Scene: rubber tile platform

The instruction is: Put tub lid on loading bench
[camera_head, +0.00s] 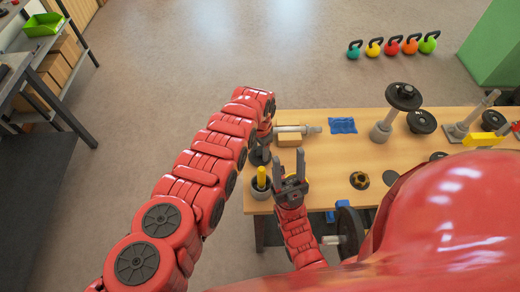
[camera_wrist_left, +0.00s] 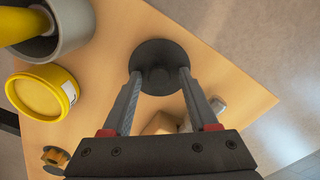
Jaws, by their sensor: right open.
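The yellow tub lid (camera_wrist_left: 38,95) sits on a tub with a white label at the left of the left wrist view. In the head view my right gripper seems to hide it. The wooden bench (camera_head: 325,168) carries it. My left gripper (camera_wrist_left: 159,72) is open, pointing down, with its fingertips over a dark round disc (camera_wrist_left: 150,52); I cannot tell whether they touch it. In the head view the arm hides most of this gripper, and the disc (camera_head: 260,157) shows just below it. My right gripper (camera_head: 289,157) is open and empty above the bench's left part.
A grey cup (camera_head: 262,190) with a yellow object stands at the bench's near left corner. Wooden blocks (camera_head: 291,139), a grey cylinder (camera_head: 290,130), a blue item (camera_head: 342,125) and a gold-black spool (camera_head: 359,180) lie nearby. Weight posts (camera_head: 381,133) stand right. The bench's middle is fairly clear.

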